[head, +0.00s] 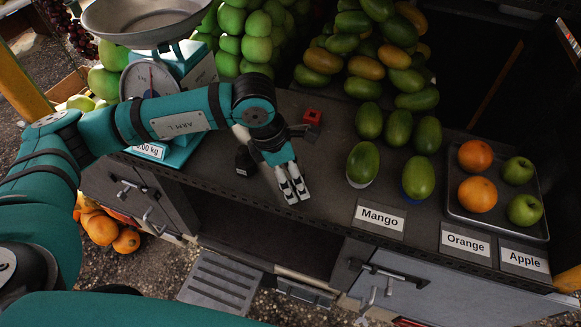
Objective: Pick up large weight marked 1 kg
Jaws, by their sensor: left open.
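A dark block-like weight (243,163) stands on the counter just right of the scale, partly beside my left forearm. It has a small white mark, too small to read. A smaller red block-shaped piece (312,117) sits farther back on the counter, behind and right of my wrist. My left gripper (294,194) is open and empty, pointing down near the counter's front edge. It is to the right of the dark weight and apart from it. My right gripper is not in view.
A teal scale (178,75) with a metal pan stands at left behind my arm. Mangoes (362,162) lie on the counter right of my gripper, near the Mango sign (380,217). A metal tray (540,231) holds oranges and apples at far right. Stacked fruit lines the back.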

